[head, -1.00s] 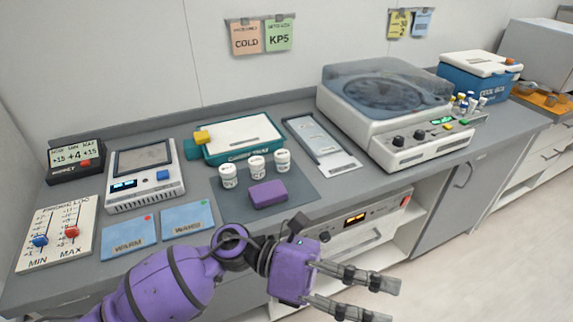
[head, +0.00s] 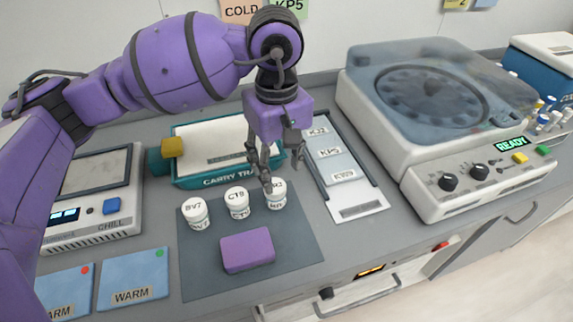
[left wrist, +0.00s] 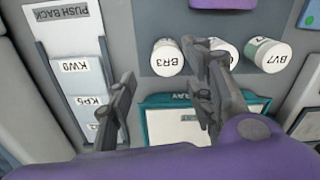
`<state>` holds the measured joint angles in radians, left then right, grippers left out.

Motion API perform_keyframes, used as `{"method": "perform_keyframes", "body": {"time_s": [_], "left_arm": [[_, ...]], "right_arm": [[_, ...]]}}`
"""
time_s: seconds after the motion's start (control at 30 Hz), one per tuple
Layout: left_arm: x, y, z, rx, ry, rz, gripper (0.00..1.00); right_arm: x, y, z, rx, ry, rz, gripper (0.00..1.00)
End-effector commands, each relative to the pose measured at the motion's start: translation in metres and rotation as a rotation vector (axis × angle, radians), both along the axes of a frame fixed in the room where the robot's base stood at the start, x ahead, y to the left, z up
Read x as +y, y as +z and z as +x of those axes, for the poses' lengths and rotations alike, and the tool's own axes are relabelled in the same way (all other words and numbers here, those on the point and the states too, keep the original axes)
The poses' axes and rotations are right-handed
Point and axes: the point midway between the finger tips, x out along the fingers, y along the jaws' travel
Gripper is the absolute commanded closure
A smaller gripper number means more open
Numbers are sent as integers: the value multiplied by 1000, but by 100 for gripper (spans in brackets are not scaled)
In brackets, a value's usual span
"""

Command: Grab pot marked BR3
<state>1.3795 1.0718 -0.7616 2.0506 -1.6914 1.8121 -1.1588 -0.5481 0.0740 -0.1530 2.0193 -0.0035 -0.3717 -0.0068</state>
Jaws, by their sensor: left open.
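The pot marked BR3 (head: 277,199) is a small white pot with a white lid, at the right end of a row of three on a dark mat (head: 300,250). Its lid reads BR3 in the left wrist view (left wrist: 167,57); in the head view a finger partly covers the label. My left gripper (head: 282,176) points down, open and empty, at the back of this pot. In the left wrist view the pot shows in the gap between the fingertips; I cannot tell whether they touch it. My right gripper is not in view.
Pots CY8 (head: 238,203) and BV7 (head: 195,213) stand left of BR3. A purple block (head: 247,251) lies in front. The carry tray (head: 190,183) is behind, a card rack (head: 360,211) to the right, and a centrifuge-like machine (head: 440,190) beyond it.

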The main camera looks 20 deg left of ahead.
Motion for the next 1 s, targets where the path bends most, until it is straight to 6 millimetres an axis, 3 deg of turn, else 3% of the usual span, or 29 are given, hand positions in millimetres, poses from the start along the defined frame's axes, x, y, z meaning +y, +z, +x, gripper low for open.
{"method": "perform_keyframes", "body": {"time_s": [0.1,0.3,0.7,0.93,1.0], "left_arm": [[1,-4,0,-1,-2,5,52],[1,-25,0,1,-1,4,52],[3,-75,0,-1,-1,2,52],[3,-78,0,-1,-2,3,52],[4,-78,0,-1,-1,3,59]], "right_arm": [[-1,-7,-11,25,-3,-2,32],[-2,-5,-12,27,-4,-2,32],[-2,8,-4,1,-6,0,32],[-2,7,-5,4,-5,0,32],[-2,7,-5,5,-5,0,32]]}}
